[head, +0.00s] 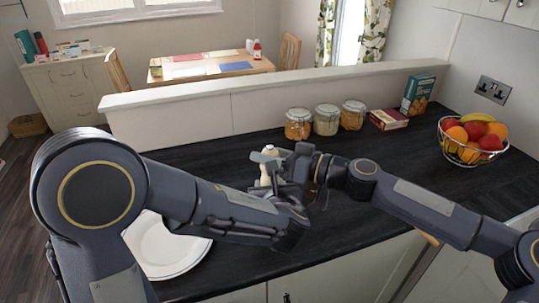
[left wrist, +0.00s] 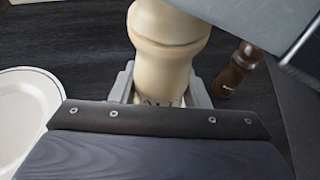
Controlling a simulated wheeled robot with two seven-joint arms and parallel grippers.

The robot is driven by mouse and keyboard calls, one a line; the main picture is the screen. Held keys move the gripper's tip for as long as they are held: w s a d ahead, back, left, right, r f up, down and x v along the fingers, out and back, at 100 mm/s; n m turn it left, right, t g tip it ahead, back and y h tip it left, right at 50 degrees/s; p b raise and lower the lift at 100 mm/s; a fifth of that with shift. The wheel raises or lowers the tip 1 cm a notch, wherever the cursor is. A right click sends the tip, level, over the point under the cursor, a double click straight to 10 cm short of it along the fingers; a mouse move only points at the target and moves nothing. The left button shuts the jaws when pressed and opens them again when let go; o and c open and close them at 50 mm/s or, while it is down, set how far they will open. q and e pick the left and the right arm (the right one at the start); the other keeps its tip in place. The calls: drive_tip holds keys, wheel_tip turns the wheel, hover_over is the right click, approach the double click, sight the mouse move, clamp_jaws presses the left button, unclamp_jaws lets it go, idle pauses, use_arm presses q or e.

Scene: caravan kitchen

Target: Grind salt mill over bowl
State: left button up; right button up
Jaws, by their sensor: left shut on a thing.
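The cream salt mill (head: 265,174) is upright in the middle of the counter in the head view, partly hidden by both grippers. In the left wrist view the mill (left wrist: 168,45) stands between the fingers of my left gripper (left wrist: 163,90), which is shut on its lower body. My right gripper (head: 268,158) is at the mill's upper part; whether its jaws are closed on it is hidden. A white, wide, shallow dish with a thin dark rim line (head: 165,258) lies at the left, partly under my left arm. The mill is to the right of this dish, not over it.
A dark brown wooden mill (left wrist: 238,70) stands just right of the salt mill. Jars (head: 327,120), boxes (head: 388,119) and a wire fruit basket (head: 470,160) line the back and right. A low wall (head: 200,112) closes the counter's back. The counter's back left is clear.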

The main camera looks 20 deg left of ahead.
drive_tip(key=shift+o, duration=0.6)
drive_tip(key=shift+d, duration=0.3)
drive_tip(key=s+d, duration=0.2)
drive_tip(key=d, duration=0.9)
drive_tip(key=shift+d, duration=0.15)
drive_tip(key=shift+w, duration=0.1)
